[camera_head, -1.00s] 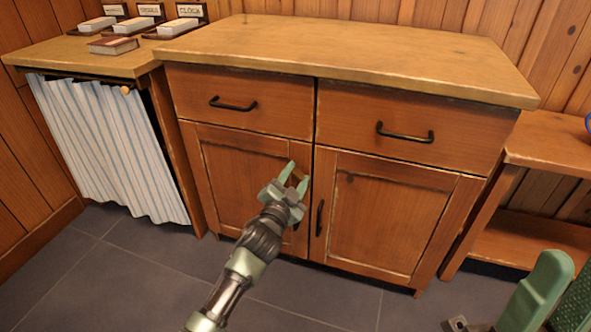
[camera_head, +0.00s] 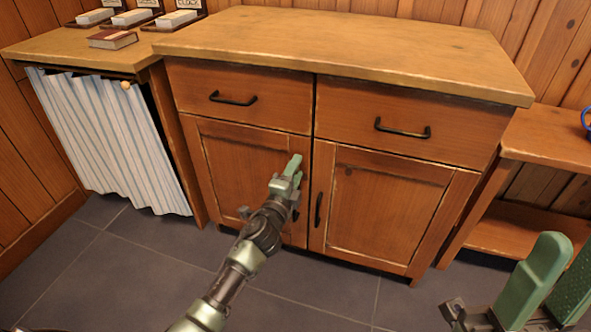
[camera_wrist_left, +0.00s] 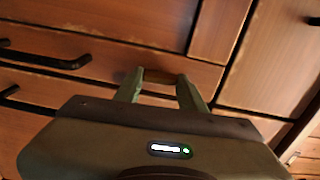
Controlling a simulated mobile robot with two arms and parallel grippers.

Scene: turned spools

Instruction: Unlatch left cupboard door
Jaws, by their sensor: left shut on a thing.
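The left cupboard door (camera_head: 235,165) is a brown panel under the left drawer, flush in the cupboard front. My left gripper (camera_head: 294,168) is at the door's upper right edge, by the gap between the doors. In the left wrist view, its fingers (camera_wrist_left: 160,84) stand either side of a small brown wooden piece, seemingly the latch (camera_wrist_left: 160,76), and are shut on it. In the head view the gripper hides this piece. The left door's dark handle is mostly hidden behind the gripper. My right gripper (camera_head: 566,250) is at the lower right, fingers apart, with nothing seen between them.
The right cupboard door (camera_head: 390,215) has a dark upright handle (camera_head: 318,209). Two drawers with black handles (camera_head: 233,99) sit above. A striped curtain (camera_head: 105,145) hangs left, and a low shelf (camera_head: 550,137) stands right. The tiled floor in front is clear.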

